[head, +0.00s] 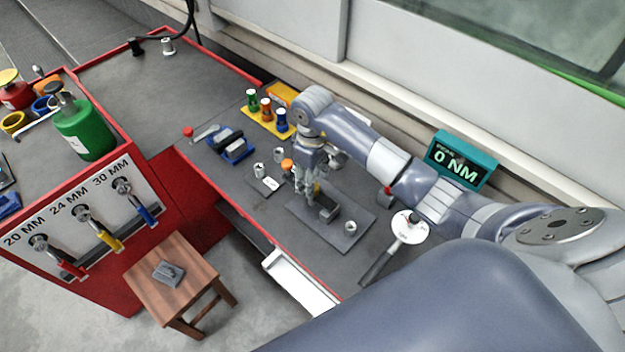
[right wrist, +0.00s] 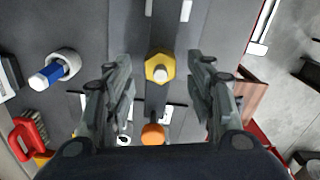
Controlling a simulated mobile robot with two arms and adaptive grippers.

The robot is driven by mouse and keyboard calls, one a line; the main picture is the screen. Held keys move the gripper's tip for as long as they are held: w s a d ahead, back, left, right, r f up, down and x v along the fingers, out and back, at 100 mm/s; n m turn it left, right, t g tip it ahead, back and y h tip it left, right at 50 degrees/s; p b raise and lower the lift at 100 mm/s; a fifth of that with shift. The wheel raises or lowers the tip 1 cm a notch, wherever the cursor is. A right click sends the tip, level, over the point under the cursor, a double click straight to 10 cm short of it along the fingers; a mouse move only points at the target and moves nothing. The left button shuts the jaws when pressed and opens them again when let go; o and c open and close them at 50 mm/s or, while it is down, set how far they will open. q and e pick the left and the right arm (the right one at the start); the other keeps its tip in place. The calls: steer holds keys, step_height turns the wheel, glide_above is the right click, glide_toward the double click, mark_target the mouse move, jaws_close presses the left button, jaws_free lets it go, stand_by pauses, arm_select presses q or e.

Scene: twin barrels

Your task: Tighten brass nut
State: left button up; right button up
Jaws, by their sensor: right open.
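The brass nut (right wrist: 160,67) is a yellow hexagon around a pale stud in the right wrist view. It lies between and beyond the two fingers of my right gripper (right wrist: 158,78), with a gap on both sides. The gripper is open and empty. In the head view my right gripper (head: 317,200) points down over a dark plate (head: 345,234) on the bench; a small yellow patch beside the fingers (head: 317,187) may be the nut, mostly hidden. My left gripper is not in view.
Wrenches with red, yellow (head: 105,238) and blue handles hang on the red cabinet at left. A teal display (head: 460,161) reads 0 NM. An orange cap (right wrist: 153,134) is close to the gripper. A white disc tool (head: 410,227) lies right. A wooden stool (head: 190,262) stands in front.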

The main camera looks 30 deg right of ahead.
steer(key=shift+r+p, duration=2.85)
steer(key=shift+r, duration=0.35)
steer(key=shift+f, duration=0.1)
steer(key=shift+a, duration=0.1)
